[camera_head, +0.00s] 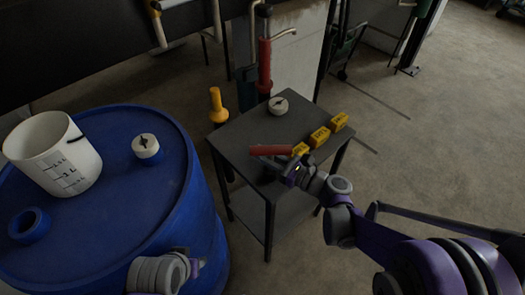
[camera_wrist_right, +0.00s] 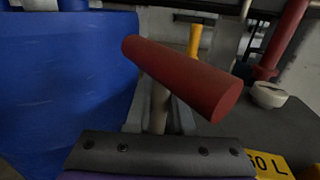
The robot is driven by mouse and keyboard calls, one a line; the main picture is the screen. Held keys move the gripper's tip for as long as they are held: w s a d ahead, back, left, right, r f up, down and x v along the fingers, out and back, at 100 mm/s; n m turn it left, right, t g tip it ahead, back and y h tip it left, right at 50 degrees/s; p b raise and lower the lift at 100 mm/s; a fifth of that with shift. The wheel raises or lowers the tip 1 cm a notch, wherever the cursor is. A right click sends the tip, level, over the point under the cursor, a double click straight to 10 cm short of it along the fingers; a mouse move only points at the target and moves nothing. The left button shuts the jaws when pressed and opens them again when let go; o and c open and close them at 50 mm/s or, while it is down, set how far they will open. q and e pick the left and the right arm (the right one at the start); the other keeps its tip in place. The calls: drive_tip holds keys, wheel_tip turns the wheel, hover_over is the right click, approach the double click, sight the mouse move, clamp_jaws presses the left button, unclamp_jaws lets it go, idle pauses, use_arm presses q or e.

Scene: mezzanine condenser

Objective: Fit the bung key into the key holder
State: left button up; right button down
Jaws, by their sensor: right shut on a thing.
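The bung key has a red cylindrical crossbar (camera_head: 270,150) and a pale shaft (camera_wrist_right: 158,108). My right gripper (camera_head: 283,166) is shut on it at the near side of the small dark table (camera_head: 240,137). In the right wrist view the gripper fingers (camera_wrist_right: 160,118) flank the shaft and the red bar (camera_wrist_right: 185,78) lies slantwise above them. The key's lower end is hidden. I cannot make out the key holder with certainty in either view. My left arm's end (camera_head: 165,273) shows at the bottom beside the blue drum; its fingers are not clear.
The blue drum (camera_head: 115,230) carries a white bucket (camera_head: 55,155), a white cap (camera_head: 146,147) and a blue ring (camera_head: 28,225). Another white cap (camera_head: 278,105) and several yellow blocks (camera_head: 319,137) are on the table. A red-bodied pump (camera_head: 265,65) and a yellow-topped post (camera_head: 217,100) stand behind.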

drive_tip(key=shift+f, duration=0.1)
drive_tip(key=c, duration=0.7)
unclamp_jaws()
drive_tip(key=v, duration=1.1)
drive_tip(key=shift+p, duration=0.4)
drive_tip(key=shift+a, duration=0.1)
